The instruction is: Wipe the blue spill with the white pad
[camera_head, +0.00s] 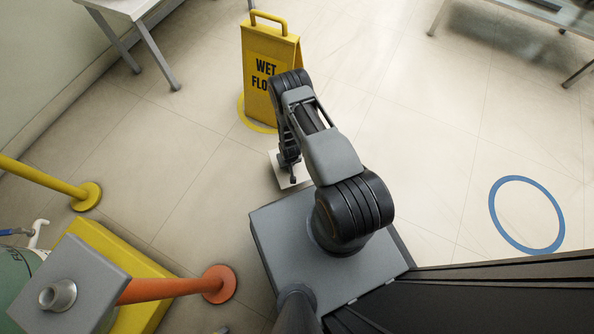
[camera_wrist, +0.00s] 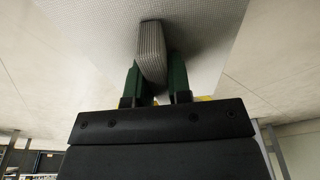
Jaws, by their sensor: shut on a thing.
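My gripper (camera_wrist: 153,78) has its two green fingers closed on the grey ribbed handle of the white pad (camera_wrist: 95,25), seen close up in the wrist view. In the head view the white pad (camera_head: 297,180) shows as a small pale square low by the floor, partly hidden by my gripper (camera_head: 289,172) and arm. I cannot tell whether it touches the floor. I see no filled blue spill in either view; any patch under the pad or arm is hidden. A thin blue ring (camera_head: 493,208) lies on the floor at the right.
A yellow wet-floor sign (camera_head: 262,98) stands just beyond the pad. A yellow post (camera_head: 45,178) is at the left, and an orange post (camera_head: 165,289) with a yellow block (camera_head: 105,257) at the lower left. Tables stand at the top corners. The floor right of my arm is clear.

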